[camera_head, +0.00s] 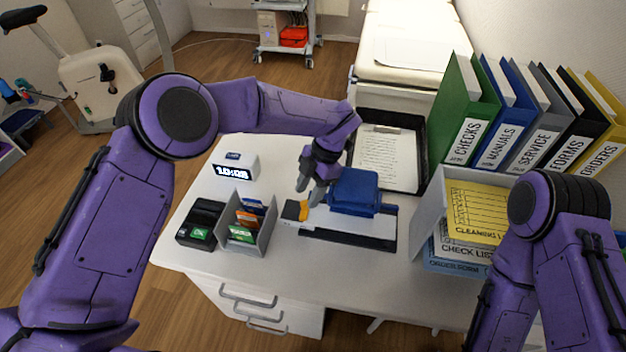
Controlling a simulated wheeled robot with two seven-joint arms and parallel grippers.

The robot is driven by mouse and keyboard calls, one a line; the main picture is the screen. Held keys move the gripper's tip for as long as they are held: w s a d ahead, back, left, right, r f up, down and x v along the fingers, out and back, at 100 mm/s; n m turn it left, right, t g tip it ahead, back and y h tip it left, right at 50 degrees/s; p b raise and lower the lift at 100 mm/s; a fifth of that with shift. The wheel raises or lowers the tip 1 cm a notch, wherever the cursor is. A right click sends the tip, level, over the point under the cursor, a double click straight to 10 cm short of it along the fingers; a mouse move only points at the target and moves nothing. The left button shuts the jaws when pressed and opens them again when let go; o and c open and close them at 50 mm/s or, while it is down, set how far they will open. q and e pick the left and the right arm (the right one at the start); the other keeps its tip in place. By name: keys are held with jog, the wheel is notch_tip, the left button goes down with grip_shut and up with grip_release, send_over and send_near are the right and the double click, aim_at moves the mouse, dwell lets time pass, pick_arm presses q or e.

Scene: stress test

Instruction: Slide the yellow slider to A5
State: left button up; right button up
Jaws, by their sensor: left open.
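The yellow slider (302,210) sits near the left end of a white and black paper trimmer (352,226) on the white desk. My left gripper (308,196) points down right over the slider, its fingers open. I cannot tell whether the fingers touch it. A blue block-like part (355,192) stands on the trimmer, to the right of the gripper. The A5 mark is too small to make out. My right arm shows at the lower right, but its gripper is out of the picture.
A grey card holder (266,236) and a black device (196,232) stand left of the trimmer. A digital clock (232,172) is behind them. A black tray with a clipboard (388,160) lies behind, and a paper holder (428,215) and binders (470,145) stand right.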

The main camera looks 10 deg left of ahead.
pick_arm(q)
jog(key=b+v, duration=0.1)
jog(key=v, duration=0.7)
jog(key=shift+d+r, duration=0.15)
jog(key=shift+r, duration=0.15)
jog(key=shift+w, duration=0.1)
